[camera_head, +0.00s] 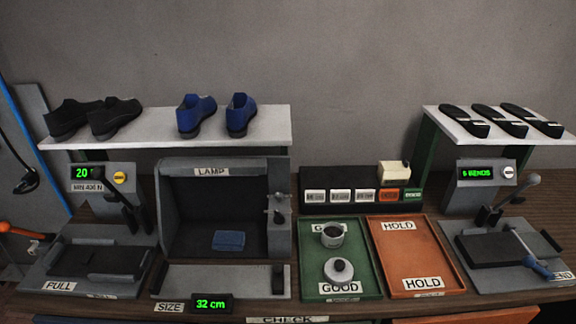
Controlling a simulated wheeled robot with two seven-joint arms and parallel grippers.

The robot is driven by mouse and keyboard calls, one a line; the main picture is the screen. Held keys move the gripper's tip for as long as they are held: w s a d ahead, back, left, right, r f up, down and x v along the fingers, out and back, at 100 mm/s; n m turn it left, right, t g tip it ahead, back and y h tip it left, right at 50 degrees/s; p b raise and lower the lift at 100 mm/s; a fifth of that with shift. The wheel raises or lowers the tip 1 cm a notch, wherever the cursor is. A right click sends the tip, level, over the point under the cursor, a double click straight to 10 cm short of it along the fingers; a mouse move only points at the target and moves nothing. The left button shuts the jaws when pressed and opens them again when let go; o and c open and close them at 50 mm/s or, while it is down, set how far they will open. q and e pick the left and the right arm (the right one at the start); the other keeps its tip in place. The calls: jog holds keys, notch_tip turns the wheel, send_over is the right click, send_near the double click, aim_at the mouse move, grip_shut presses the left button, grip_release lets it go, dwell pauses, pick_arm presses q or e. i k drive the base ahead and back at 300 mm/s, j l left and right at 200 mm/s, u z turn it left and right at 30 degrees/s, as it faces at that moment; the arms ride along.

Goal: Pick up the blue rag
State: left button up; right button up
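The blue rag (229,241) is a small folded blue block. It lies on the floor of the dark open lamp box (211,203), right of its middle, behind the grey front ledge. Nothing covers it. Neither of my grippers shows in the head view.
The orange HOLD tray (405,250) is bare. PULL and BEND lever stations (60,270) (500,245) stand at the sides. A knobbed post (278,205) edges the box.

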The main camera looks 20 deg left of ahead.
aim_at(222, 240)
jog(key=i+l+u, duration=0.25)
jog(key=l+u, duration=0.3)
jog(key=i+l+u, duration=0.1)
jog(key=l+u, duration=0.15)
jog(key=l, duration=0.1)
